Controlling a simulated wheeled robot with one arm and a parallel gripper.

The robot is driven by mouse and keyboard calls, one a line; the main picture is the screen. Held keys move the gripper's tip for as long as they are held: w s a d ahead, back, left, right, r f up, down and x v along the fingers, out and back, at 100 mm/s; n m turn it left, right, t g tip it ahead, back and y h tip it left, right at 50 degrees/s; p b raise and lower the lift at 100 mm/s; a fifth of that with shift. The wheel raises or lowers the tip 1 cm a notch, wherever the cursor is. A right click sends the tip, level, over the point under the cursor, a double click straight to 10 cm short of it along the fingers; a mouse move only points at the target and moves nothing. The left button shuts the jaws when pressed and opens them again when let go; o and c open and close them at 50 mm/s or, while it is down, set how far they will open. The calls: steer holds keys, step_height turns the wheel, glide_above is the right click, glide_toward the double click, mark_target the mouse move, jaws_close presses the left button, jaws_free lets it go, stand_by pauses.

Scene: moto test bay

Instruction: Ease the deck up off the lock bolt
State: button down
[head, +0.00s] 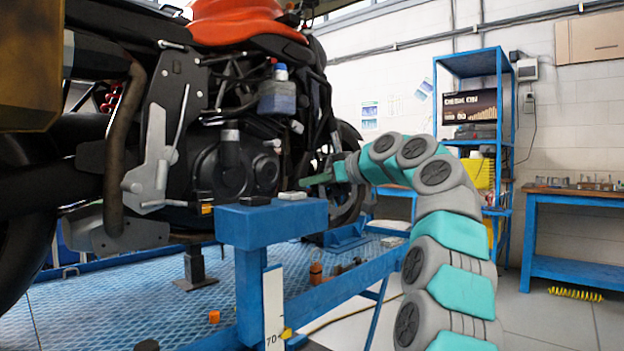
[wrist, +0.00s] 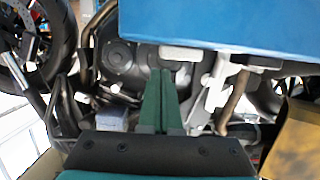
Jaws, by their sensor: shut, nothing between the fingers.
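The deck (head: 150,300) is a blue checker-plate lift platform under a motorcycle (head: 230,150). Its lock bolt cannot be made out in either view. A blue control pedestal (head: 265,225) stands at the deck's near side, with a pale button (head: 293,196) and a dark one (head: 255,201) on top. A white scale (head: 273,305) marked 70 with a yellow pointer (head: 287,333) is below it. My gripper (head: 303,182) is shut and empty, its green fingers just above and beyond the pale button. In the wrist view the shut fingers (wrist: 160,75) point toward the pedestal's edge (wrist: 230,25) and a pale button (wrist: 180,53).
The motorcycle's engine and footrest bracket (head: 150,165) are close behind the pedestal. A blue shelf rack (head: 505,140) and a workbench (head: 570,230) stand along the right wall. Small orange items (head: 316,273) lie on the deck.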

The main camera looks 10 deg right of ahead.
steer(key=shift+f, duration=0.4)
